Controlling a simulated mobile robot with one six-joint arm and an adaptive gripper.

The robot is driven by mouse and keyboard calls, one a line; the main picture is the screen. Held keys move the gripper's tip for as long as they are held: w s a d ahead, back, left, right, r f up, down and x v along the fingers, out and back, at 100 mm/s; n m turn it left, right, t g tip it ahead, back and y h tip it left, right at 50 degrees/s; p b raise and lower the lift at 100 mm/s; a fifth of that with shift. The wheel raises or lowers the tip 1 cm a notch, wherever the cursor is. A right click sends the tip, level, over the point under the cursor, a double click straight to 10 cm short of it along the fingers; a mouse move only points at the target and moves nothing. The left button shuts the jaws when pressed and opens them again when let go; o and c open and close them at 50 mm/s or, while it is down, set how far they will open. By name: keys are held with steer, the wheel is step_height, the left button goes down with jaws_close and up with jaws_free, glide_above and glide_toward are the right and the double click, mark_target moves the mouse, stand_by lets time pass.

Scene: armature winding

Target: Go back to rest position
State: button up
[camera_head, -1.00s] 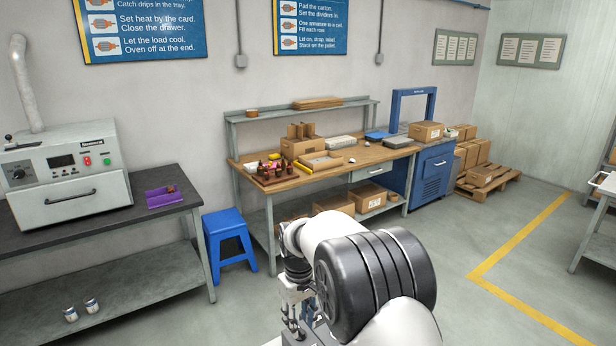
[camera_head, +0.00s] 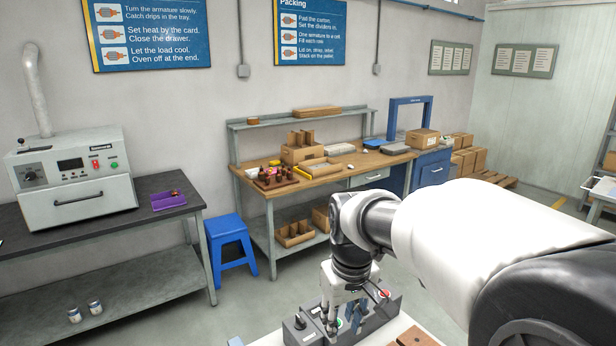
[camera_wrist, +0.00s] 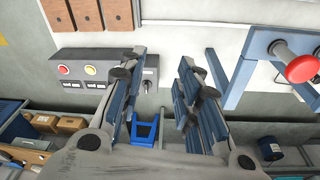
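My gripper (camera_head: 330,318) hangs from my arm at the lower middle of the head view, over or beside a grey control box. In the wrist view my gripper (camera_wrist: 160,68) has its two dark-padded fingers spread apart. Nothing shows between them except the background, with a blue stool (camera_wrist: 143,130) far beyond. Much of the gripper is small or overlaps the box in the head view.
The control box (camera_head: 384,308) with buttons stands on a white-topped bench (camera_head: 372,339) near my gripper, with a brown block (camera_head: 415,338). The wrist view shows a red knob (camera_wrist: 301,69) and a blue frame (camera_wrist: 238,82). A packing bench (camera_head: 340,172) stands beyond.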

steer(key=s+d+m+t, duration=0.1)
steer(key=s+d, duration=0.3)
steer(key=s, duration=0.7)
steer(key=s+d+r+m+t+b, duration=0.1)
steer(key=s+d+m, duration=0.2)
steer(key=s, duration=0.9)
steer(key=shift+s+d+t, duration=0.3)
steer(key=shift+d+t, duration=0.05)
steer(key=shift+t, duration=0.05)
